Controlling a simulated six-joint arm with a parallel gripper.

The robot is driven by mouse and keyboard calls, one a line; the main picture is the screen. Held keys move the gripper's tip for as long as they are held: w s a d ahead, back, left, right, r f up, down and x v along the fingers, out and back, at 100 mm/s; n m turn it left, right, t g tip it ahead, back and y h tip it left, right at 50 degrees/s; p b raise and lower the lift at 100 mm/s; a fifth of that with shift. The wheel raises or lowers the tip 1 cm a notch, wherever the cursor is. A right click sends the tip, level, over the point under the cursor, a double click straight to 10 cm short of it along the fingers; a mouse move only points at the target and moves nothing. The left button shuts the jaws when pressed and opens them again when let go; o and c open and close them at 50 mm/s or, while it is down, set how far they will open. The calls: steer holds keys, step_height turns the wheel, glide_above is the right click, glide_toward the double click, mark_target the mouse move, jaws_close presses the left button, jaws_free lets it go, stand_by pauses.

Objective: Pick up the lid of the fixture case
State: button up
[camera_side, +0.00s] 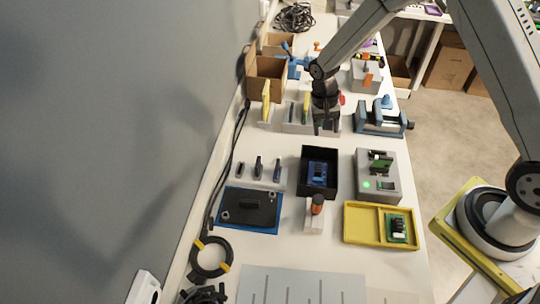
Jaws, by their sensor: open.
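A flat black plate with a raised grip in its middle, apparently the case lid (265,213), lies on a blue mat (233,230) at the left of the bench. An open black case (304,182) stands to its upper right, with a blue board (318,173) inside. My gripper (326,129) is open and points down, farther back than the case and well away from the lid. Nothing shows between its fingers, though they are small and dark here.
A yellow tray (362,229) holding a green board and a grey fixture (365,188) stand right of the case. An orange-topped tool (317,205) stands between lid and tray. Small upright tools (259,167) stand behind the lid. A blue vise (383,119) and cardboard boxes (267,77) are farther back. A black cable runs along the wall.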

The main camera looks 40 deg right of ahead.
steer(key=w+n+t+h, duration=0.1)
steer(key=r+n+t+y, duration=0.1)
steer(key=n+t+y, duration=0.35)
steer(key=n, duration=1.05)
glide_above(250, 200)
steer(key=s+d, duration=0.2)
steer(key=shift+g+y, duration=0.25)
steer(key=shift+g, duration=0.1)
steer(key=shift+d+f, duration=0.1)
steer(key=shift+f, duration=2.7)
steer(key=shift+x, duration=1.3)
steer(key=shift+f, duration=0.1)
